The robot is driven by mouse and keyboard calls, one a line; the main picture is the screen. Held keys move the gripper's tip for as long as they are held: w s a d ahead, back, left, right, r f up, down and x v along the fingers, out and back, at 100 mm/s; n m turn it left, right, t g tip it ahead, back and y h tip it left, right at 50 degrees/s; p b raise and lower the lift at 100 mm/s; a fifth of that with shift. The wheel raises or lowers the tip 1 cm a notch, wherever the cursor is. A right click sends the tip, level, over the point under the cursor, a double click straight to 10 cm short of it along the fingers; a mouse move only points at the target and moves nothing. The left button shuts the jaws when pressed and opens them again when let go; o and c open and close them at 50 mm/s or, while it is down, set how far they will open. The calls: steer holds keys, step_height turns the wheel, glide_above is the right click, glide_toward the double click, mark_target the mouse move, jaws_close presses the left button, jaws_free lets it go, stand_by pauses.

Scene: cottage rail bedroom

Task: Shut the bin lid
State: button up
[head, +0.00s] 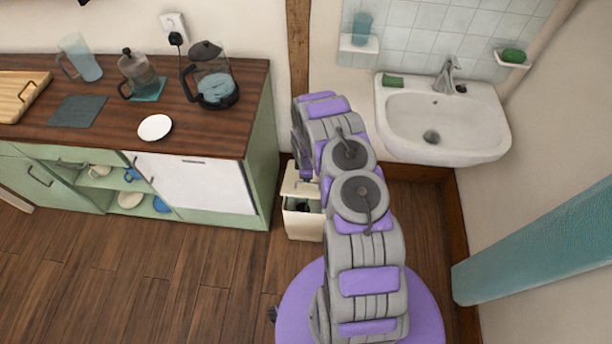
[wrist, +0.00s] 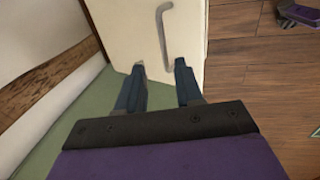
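The cream bin (head: 303,222) stands on the floor between the green cabinet and my arm in the head view. Its top is open and shows a dark inside. The bin lid (head: 296,184) is raised at the back of the bin, partly hidden by my arm. In the wrist view, a cream panel that looks like the lid (wrist: 120,30) fills the upper middle, with a curved grey handle (wrist: 163,36). My gripper (wrist: 160,68) is open and empty, its fingertips over the panel's near edge. I cannot tell whether they touch it. In the head view my gripper is hidden behind my arm.
The green cabinet (head: 262,165) stands close on the bin's left, with kitchen things on its wooden top. A white washbasin (head: 440,130) hangs on the wall to the right. A teal panel (head: 540,245) is at far right. Wooden floor (head: 120,270) is clear at front left.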

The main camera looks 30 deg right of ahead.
step_height(320, 180, up, 12)
steer(key=s+p, duration=0.1)
steer(key=p, duration=0.1)
steer(key=shift+s+d, duration=0.3)
steer(key=shift+s, duration=0.05)
